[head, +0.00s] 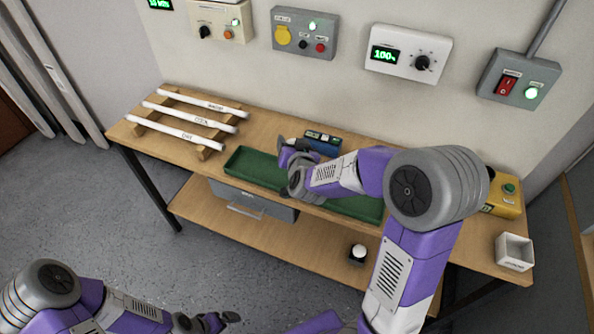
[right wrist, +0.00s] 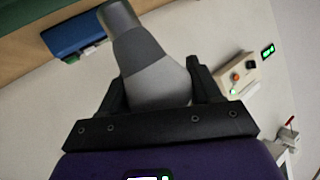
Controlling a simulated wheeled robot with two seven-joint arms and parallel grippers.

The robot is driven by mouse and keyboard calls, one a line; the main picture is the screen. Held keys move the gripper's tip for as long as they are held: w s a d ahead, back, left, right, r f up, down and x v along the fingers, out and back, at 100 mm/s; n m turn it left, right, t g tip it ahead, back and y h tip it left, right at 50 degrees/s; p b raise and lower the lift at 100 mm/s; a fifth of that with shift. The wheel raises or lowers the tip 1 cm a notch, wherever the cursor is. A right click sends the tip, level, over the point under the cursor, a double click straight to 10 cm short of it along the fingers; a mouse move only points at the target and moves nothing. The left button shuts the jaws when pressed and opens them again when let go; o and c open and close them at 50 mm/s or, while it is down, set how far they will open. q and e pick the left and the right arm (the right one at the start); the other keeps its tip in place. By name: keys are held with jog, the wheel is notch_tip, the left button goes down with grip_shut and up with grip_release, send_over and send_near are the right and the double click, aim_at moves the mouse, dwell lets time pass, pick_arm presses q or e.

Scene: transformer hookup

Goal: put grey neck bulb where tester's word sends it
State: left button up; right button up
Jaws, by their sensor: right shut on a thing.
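My right gripper (head: 287,152) is over the bench at the back of the green tray. The right wrist view shows its two black fingers (right wrist: 155,85) shut on a bulb with a grey neck (right wrist: 140,50), which points up and away from the jaws. In the head view the bulb is mostly hidden by the gripper. The blue tester (head: 322,142) is on the bench just right of the gripper; its small display is too small to read. It also shows in the right wrist view (right wrist: 75,33). My left gripper (head: 222,318) is low at the bottom, apart from the bench.
The green tray (head: 250,168) lies along the bench, partly behind my right arm. Labelled white tubes (head: 190,118) lie on a rack at left. A grey drawer (head: 250,198) hangs below. A white bin (head: 514,250) stands at right. A dark holder with a white top (head: 357,253) is on the lower shelf.

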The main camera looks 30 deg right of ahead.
notch_tip(320, 180, down, 6)
jog(key=b, duration=0.2)
jog(key=shift+f+b, duration=0.25)
jog(key=shift+b, duration=0.05)
jog(key=shift+f, duration=0.2)
jog(key=o, duration=1.2)
